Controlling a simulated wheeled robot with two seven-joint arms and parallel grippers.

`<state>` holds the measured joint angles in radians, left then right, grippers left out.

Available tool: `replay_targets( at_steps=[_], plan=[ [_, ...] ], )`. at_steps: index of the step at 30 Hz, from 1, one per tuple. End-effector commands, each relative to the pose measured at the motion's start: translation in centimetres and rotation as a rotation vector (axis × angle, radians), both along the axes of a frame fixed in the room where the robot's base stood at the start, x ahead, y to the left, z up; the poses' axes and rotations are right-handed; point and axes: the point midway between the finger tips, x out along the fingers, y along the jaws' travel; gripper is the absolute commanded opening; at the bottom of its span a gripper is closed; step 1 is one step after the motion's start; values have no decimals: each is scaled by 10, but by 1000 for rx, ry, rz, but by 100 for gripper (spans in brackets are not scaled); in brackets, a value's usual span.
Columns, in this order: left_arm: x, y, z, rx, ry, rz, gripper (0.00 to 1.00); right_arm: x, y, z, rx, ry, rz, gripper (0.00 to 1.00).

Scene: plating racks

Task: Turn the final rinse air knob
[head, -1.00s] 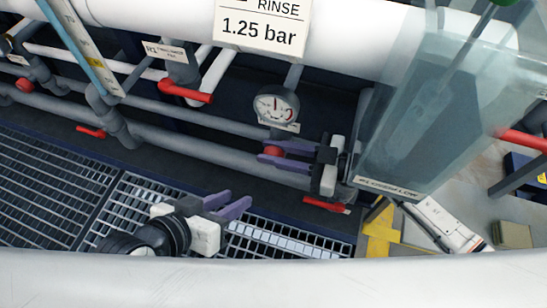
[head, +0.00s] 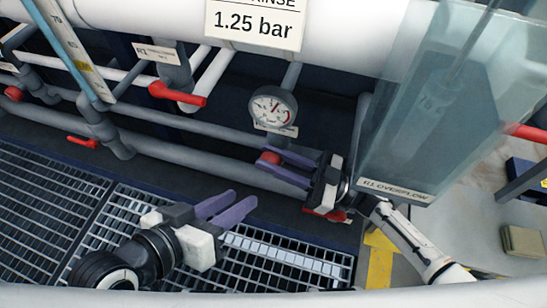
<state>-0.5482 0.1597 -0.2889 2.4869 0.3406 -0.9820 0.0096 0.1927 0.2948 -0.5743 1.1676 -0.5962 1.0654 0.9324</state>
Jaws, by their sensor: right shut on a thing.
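The round red knob (head: 271,158) sits on the grey pipe just below a white pressure gauge (head: 273,109), whose needle points to the upper right. My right gripper (head: 266,158) reaches in from the right, its purple fingers shut on the knob, one above and one below it. A sign (head: 254,23) above reads "RINSE" and "1.25 bar", its top line cut off. My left gripper (head: 243,197) is empty over the grating at lower left, its two purple fingers apart.
Red lever handles show at the upper middle (head: 178,93), at left (head: 82,142) and beneath my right gripper (head: 326,215). A clear tank (head: 425,110) stands at right. Metal grating (head: 50,200) covers the lower left. A white pipe (head: 345,32) crosses the top.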

Motion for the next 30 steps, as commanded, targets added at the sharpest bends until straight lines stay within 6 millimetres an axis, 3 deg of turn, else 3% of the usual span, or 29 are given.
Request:
replay_targets(
  at_steps=[6, 7, 8, 30],
  plan=[
    [0, 0, 0, 0, -1, 0, 30, 0, -2, -1, -4, 1, -2, 0],
    [0, 0, 0, 0, -1, 0, 30, 0, -2, -1, -5, 1, -2, 27],
    [0, 0, 0, 0, -1, 0, 30, 0, -2, -1, -5, 1, -2, 30],
    [0, -1, 4, -2, -4, -1, 30, 0, 0, 1, -44, 12, 1, 30]
  ],
)
